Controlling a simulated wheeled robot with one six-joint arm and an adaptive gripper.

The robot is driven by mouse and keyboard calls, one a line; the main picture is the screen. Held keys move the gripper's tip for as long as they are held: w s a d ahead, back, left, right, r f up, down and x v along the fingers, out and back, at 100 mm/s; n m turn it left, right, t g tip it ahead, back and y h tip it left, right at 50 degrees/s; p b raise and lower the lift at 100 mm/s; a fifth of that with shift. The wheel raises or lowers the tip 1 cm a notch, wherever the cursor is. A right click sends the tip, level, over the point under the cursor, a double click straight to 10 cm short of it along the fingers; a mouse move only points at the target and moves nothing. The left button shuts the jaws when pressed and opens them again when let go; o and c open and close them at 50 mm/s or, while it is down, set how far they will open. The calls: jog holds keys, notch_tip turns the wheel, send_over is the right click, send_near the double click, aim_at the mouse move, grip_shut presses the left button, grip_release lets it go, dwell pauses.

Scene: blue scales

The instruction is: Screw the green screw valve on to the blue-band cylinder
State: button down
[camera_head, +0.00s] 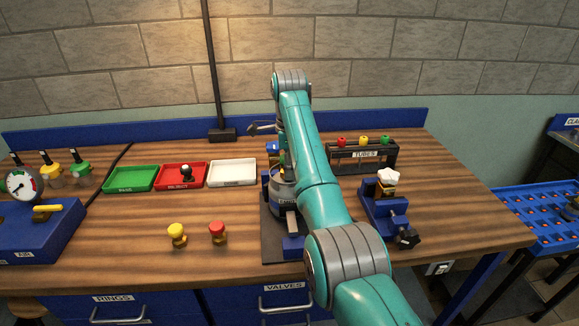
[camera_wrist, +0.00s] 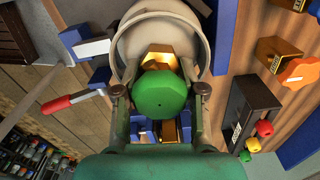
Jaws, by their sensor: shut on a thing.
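The green screw valve (camera_wrist: 160,95) shows in the wrist view as a green knob with a brass body (camera_wrist: 158,57) behind it. My gripper (camera_wrist: 160,90) is shut on it, one finger on each side. A pale, rounded cylindrical body (camera_wrist: 128,45) lies directly behind the valve; no blue band can be made out on it, and I cannot tell whether the valve touches it. In the head view my arm hides my gripper and the valve. A grey round body (camera_head: 281,203) shows partly beside my arm, on a dark plate with blue parts.
A yellow valve (camera_head: 177,234) and a red valve (camera_head: 217,232) stand on the front of the table. Green (camera_head: 131,179), red (camera_head: 168,185) and white (camera_head: 232,173) trays lie behind them. The tube rack (camera_head: 372,156) and a blue fixture (camera_head: 384,212) stand right of my arm. A blue gauge unit (camera_head: 40,235) is at left.

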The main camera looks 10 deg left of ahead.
jog(key=m, duration=0.5)
jog(key=shift+w+a+r, duration=0.1)
jog(key=shift+r, duration=0.05)
jog(key=m, duration=0.5)
jog(key=shift+m, duration=0.4)
jog(key=c, duration=0.6)
grip_release()
jog(key=shift+w+m, duration=0.15)
jog(key=shift+m, duration=0.15)
jog(key=shift+f, duration=0.2)
